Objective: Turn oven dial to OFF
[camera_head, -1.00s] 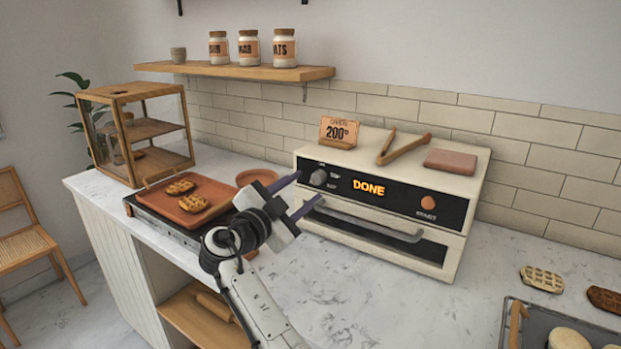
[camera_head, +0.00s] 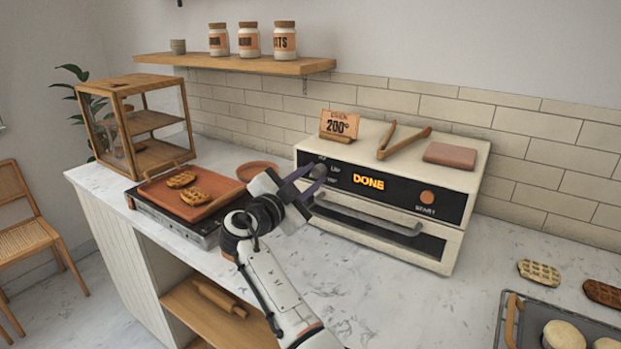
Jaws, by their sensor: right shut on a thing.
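The white oven (camera_head: 453,181) stands on the counter with its black front panel facing me. The panel's display (camera_head: 369,182) reads "DONE" in orange. The grey oven dial (camera_head: 319,171) is at the left end of the panel, between the fingertips of my right gripper and partly hidden by them. My right gripper (camera_head: 317,178) has purple fingers and is shut on the dial. The small labels around the dial are too blurred to read its setting. An orange start button (camera_head: 427,197) is at the panel's right. My left gripper is not in view.
A waffle tray (camera_head: 165,203) is left of my arm. A baking tray (camera_head: 510,330) is at lower right. The counter before the oven is clear.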

